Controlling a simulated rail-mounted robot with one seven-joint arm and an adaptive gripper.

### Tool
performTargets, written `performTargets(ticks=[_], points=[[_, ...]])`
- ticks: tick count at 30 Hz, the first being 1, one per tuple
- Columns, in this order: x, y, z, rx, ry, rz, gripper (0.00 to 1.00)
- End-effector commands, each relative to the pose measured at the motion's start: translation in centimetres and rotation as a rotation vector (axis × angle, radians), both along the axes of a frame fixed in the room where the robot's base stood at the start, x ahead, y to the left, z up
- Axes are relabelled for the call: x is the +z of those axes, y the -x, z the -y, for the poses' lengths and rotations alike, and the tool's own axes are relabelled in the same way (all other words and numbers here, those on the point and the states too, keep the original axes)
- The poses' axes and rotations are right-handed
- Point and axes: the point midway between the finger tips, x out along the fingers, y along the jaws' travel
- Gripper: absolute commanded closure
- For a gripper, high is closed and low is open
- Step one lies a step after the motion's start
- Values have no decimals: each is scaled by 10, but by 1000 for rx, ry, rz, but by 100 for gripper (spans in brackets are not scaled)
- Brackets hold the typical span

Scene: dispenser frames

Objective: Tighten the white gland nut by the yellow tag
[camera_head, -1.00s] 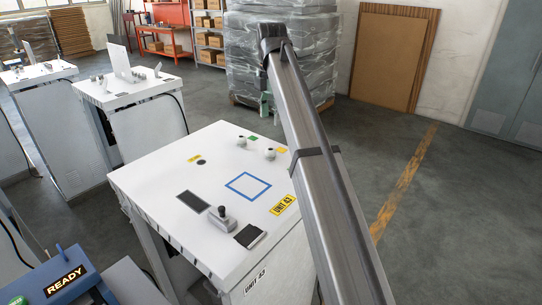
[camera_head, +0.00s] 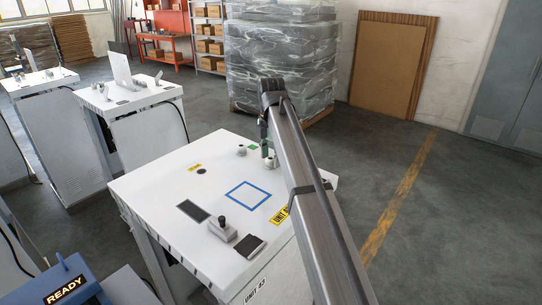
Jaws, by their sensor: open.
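A white unit cabinet (camera_head: 150,200) carries two small white round nuts near its back edge. The left nut (camera_head: 241,151) is close to a green tag (camera_head: 252,147). The right nut (camera_head: 271,163) is the one beside the yellow tag in the earlier frame. That tag is now hidden behind my arm. My gripper (camera_head: 267,152) is small and greenish in this view, pointing down right at the right nut. It is open. I cannot tell whether its fingers are around the nut or just above it.
The cabinet top has a blue square outline (camera_head: 248,185), a grey lever block (camera_head: 222,230), a dark pad (camera_head: 249,245) and a dark panel (camera_head: 193,211). My arm crosses its right side. Wrapped pallets (camera_head: 280,60) stand behind.

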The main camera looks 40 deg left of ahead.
Motion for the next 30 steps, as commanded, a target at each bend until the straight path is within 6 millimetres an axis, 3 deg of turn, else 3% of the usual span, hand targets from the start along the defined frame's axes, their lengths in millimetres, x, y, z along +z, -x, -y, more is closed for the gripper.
performTargets(ticks=[2,7,8,20,30], points=[[0,0,0,0,0,0,40],[0,0,0,0,0,0,96],[0,0,0,0,0,0,100],[-1,0,0,-40,2,-1,100],[-2,0,1,-250,3,-2,100]])
